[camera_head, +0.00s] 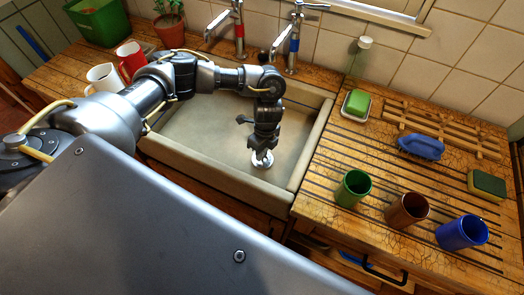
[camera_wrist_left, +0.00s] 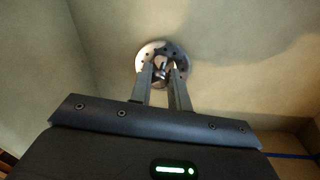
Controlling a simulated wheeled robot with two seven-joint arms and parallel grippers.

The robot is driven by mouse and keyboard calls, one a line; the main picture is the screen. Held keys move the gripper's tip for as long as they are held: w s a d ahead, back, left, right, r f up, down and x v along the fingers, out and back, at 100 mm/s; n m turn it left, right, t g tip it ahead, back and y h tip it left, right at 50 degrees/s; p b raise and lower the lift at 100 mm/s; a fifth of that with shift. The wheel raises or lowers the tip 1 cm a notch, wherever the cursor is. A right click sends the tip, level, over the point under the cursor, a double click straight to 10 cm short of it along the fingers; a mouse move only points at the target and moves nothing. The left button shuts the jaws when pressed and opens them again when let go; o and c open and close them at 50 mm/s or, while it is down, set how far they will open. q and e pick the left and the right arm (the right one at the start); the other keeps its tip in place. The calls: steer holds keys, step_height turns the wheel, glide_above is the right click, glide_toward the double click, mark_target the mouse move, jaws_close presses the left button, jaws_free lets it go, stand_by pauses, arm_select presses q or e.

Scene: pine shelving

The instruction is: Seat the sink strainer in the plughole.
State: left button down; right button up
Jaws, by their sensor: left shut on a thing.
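The sink strainer (camera_head: 262,161), a small round metal disc with holes and a central knob, is low inside the pale sink (camera_head: 215,125). My left gripper (camera_head: 263,150) points down into the sink and is shut on the strainer's knob. In the left wrist view, both fingers (camera_wrist_left: 161,76) close on the knob of the strainer (camera_wrist_left: 149,52), with its perforated rim beyond them. The plughole is not visible. I cannot tell whether the strainer touches the sink floor. My right gripper is not in view.
Two taps stand behind the sink, one red-banded (camera_head: 239,32), one blue-banded (camera_head: 293,42). A green cup (camera_head: 352,190), brown cup (camera_head: 407,210) and blue cup (camera_head: 461,234) stand on the right counter. White (camera_head: 104,76) and red (camera_head: 131,60) mugs stand left. The sink walls surround my gripper.

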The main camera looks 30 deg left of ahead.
arm_select(q)
steer(key=shift+f, duration=0.4)
steer(key=c, duration=1.2)
jaws_free()
steer(key=shift+r, duration=0.1)
steer(key=shift+c, duration=0.2)
step_height(320, 180, up, 11)
steer(key=w, duration=0.1)
steer(key=shift+w+f, duration=0.2)
steer(key=shift+w, duration=0.05)
steer(key=shift+d, duration=0.1)
